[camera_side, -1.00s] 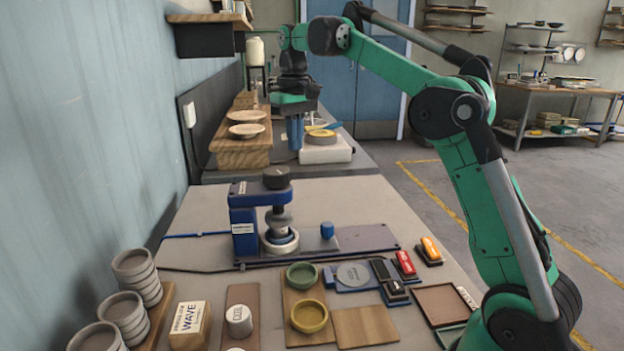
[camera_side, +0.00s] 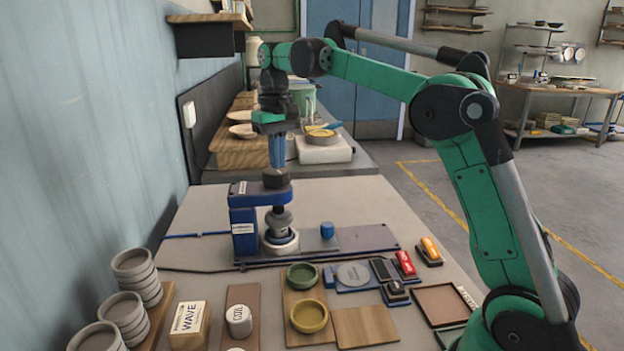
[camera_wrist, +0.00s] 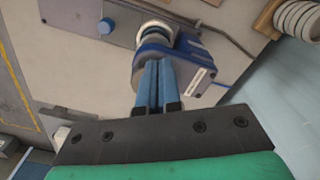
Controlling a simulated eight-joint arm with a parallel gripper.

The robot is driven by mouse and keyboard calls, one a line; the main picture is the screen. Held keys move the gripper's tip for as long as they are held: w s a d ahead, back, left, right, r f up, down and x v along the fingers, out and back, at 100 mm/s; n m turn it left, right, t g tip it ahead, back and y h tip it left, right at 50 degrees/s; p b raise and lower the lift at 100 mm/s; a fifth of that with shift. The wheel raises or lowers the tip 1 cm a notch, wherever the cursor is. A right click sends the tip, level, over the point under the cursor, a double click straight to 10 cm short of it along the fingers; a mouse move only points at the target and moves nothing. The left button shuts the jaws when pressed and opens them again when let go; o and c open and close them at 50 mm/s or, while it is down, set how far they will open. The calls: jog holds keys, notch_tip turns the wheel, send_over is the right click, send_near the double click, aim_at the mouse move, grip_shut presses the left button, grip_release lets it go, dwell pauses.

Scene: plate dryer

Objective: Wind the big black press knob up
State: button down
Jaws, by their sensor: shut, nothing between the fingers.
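The big black press knob (camera_side: 276,178) tops the blue press (camera_side: 243,222), which stands at the back left of the bench in the side view. My gripper (camera_side: 277,165) points straight down with its blue fingers together, directly above the knob. The fingertips appear at or just above the knob's top; I cannot tell whether they touch.
A small blue knob (camera_side: 327,230) stands on the press's base plate (camera_side: 365,238), right of the press column. Green (camera_side: 301,274) and yellow (camera_side: 309,316) bowls sit in front. Stacked grey cups (camera_side: 136,272) stand front left. A white scale (camera_side: 324,149) stands behind.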

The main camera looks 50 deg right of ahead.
jog(key=shift+f, duration=1.55)
jog(key=shift+w+d, duration=0.15)
jog(key=shift+s+d, duration=0.2)
jog(key=shift+d, duration=0.05)
jog(key=shift+s+d, duration=0.25)
jog(key=shift+d, duration=0.8)
jog(key=shift+d, duration=0.15)
